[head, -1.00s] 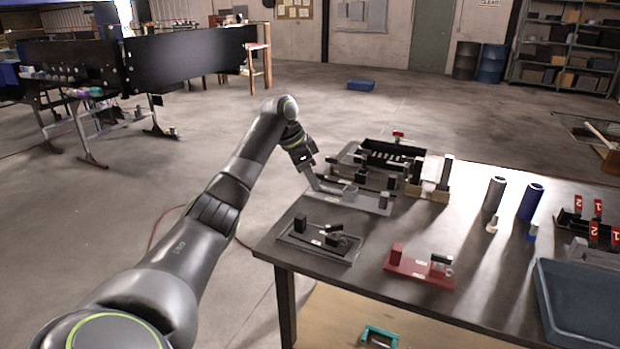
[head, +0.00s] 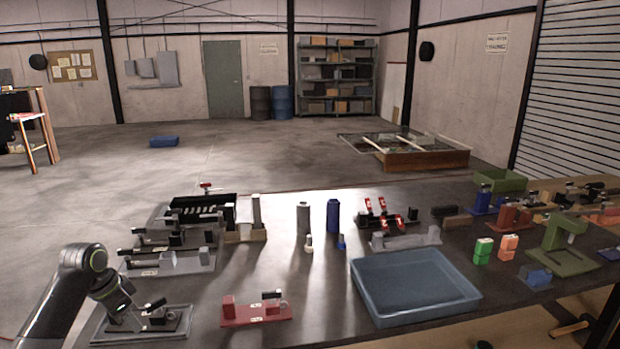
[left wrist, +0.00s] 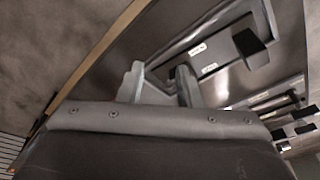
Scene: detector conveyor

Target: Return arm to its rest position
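My left arm comes in at the lower left of the head view. Its gripper (head: 128,314) is low over the black-and-grey fixture (head: 172,326) at the table's front left corner. In the left wrist view the two grey fingers (left wrist: 158,84) stand apart with nothing seen between them. A fixture plate with a black block (left wrist: 251,46) shows beyond them; I cannot tell whether the fingers touch it. My right gripper is in neither view.
The table (head: 315,290) holds a red fixture (head: 240,312), grey fixtures (head: 172,264) farther back, two upright cylinders, and a large blue tray (head: 418,312). Coloured blocks and a green stand (head: 562,240) are at the right. Open floor lies behind the table.

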